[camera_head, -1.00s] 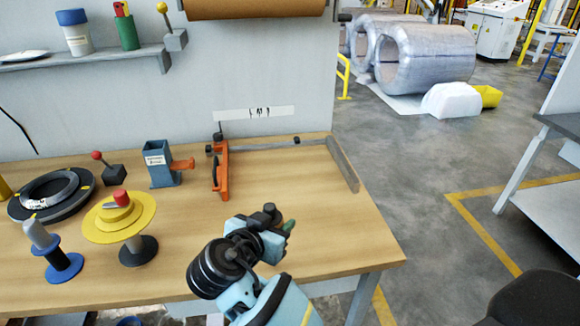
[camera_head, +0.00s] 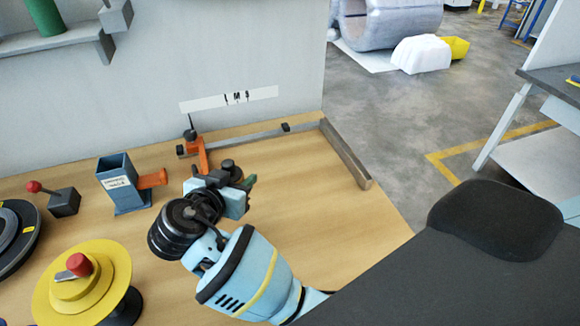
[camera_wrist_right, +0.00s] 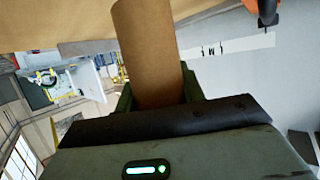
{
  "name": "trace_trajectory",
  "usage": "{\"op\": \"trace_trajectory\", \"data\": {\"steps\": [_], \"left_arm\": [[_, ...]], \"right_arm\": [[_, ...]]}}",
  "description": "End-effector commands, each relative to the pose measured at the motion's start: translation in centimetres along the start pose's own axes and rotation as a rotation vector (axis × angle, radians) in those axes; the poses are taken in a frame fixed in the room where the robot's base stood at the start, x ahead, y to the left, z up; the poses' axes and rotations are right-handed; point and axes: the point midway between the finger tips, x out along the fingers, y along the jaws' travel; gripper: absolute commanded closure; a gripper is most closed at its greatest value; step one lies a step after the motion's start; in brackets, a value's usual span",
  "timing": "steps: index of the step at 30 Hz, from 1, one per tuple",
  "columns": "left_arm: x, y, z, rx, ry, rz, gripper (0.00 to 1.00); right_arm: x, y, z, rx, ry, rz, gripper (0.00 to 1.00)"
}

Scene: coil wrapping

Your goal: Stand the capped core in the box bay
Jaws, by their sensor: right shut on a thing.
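A brown cardboard core (camera_wrist_right: 152,55) stands between the green fingers of my right gripper (camera_head: 247,185) in the right wrist view. In the head view the gripper is over the bench, in front of the orange stop (camera_head: 200,154), and hides the core. I cannot make out a box bay for certain. My left gripper is not in view.
A blue-grey open holder (camera_head: 118,183) with an orange arm stands left of my gripper. A yellow flanged spool (camera_head: 110,268) with a red top is at the front left. A metal rail (camera_head: 345,155) bounds the bench's right end. The wood right of my gripper (camera_head: 310,215) is clear.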

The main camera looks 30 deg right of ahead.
Motion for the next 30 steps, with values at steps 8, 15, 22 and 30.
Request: {"op": "trace_trajectory", "data": {"steps": [8,15,22,30], "left_arm": [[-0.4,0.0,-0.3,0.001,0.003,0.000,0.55],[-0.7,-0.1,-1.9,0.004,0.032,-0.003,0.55],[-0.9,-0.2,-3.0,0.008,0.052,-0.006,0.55],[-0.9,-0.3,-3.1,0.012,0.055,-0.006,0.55]], "right_arm": [[2.2,1.2,-1.0,0.002,0.005,0.003,0.95],[6.9,3.5,-2.5,0.001,0.007,0.003,0.95],[11.1,5.4,-3.7,0.001,0.006,0.002,0.95],[12.9,6.2,-3.9,0.000,0.001,0.000,0.95]]}}
